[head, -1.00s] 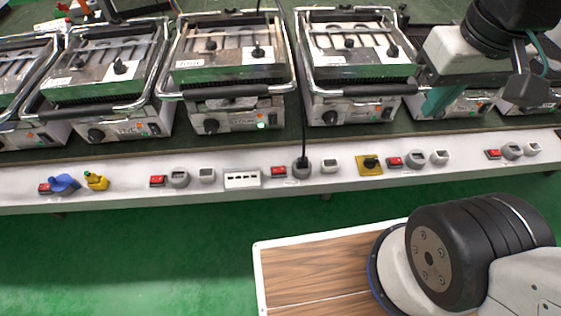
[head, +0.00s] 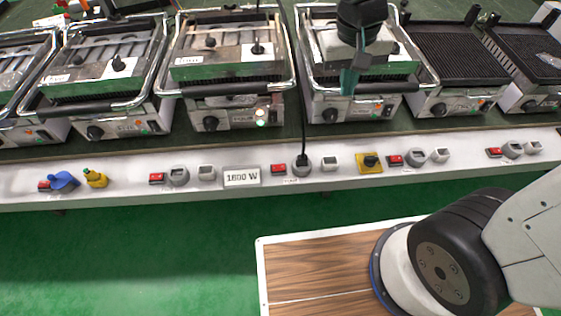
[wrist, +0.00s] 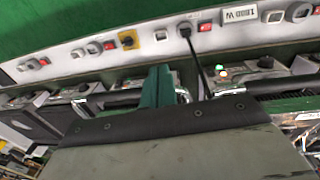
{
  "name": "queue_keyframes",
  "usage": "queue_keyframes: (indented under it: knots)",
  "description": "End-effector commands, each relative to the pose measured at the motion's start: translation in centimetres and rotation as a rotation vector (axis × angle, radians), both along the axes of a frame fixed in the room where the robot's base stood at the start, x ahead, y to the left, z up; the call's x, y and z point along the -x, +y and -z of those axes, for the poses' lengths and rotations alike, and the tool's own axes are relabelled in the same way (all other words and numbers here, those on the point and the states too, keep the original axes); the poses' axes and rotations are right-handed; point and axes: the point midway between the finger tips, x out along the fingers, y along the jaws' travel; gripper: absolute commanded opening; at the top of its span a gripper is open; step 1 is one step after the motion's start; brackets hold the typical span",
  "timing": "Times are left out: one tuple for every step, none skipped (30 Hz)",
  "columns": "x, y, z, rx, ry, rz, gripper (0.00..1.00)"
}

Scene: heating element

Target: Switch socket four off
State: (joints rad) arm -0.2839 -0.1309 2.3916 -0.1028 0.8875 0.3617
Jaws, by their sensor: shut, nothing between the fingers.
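A white panel (head: 330,179) along the table front carries a row of sockets, each with a red rocker switch. A black plug with a cord sits in the middle socket (head: 302,165), and its red switch (head: 278,170) is just left of it. The wrist view also shows this plugged socket (wrist: 185,30) and its red switch (wrist: 205,27). Other red switches are at the right (head: 395,161), far right (head: 493,153) and left (head: 157,179). Socket numbers are too small to read. My gripper (head: 348,82) is shut and empty, in front of a grill above the panel.
A display (head: 242,178) shows a watt value, seemingly 1800 W. Several contact grills (head: 235,75) stand behind the panel; one has lit lamps (head: 261,118). A yellow plate with a black knob (head: 370,162) and a blue plug (head: 64,181) are on the panel.

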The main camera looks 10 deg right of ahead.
Motion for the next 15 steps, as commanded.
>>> queue_keyframes:
  knots:
    - [-1.0, 1.5, 2.1, 0.012, 0.02, -0.009, 0.0]
    - [-1.6, 2.3, 3.2, 0.017, 0.024, -0.012, 0.0]
    - [-2.4, 3.5, 4.7, 0.024, 0.03, -0.014, 0.0]
    - [-2.8, 4.3, 5.9, 0.03, 0.035, -0.017, 0.0]
    - [-3.2, 5.2, 7.1, 0.034, 0.038, -0.017, 0.0]
    - [-3.7, 6.4, 8.9, 0.041, 0.043, -0.02, 0.0]
    - [-3.9, 7.3, 10.2, 0.046, 0.047, -0.023, 0.0]
    - [-4.1, 8.1, 11.5, 0.051, 0.051, -0.025, 0.0]
    - [-4.3, 9.1, 13.1, 0.056, 0.055, -0.028, 0.0]
    - [-4.4, 9.8, 14.2, 0.059, 0.057, -0.029, 0.0]
    - [-4.4, 10.4, 15.2, 0.062, 0.059, -0.03, 0.0]
    - [-4.4, 11.1, 16.4, 0.065, 0.062, -0.032, 0.0]
    - [-4.3, 11.5, 17.2, 0.068, 0.064, -0.033, 0.0]
    - [-4.3, 11.9, 17.9, 0.07, 0.065, -0.034, 0.0]
    - [-4.3, 12.4, 18.8, 0.072, 0.066, -0.036, 0.0]
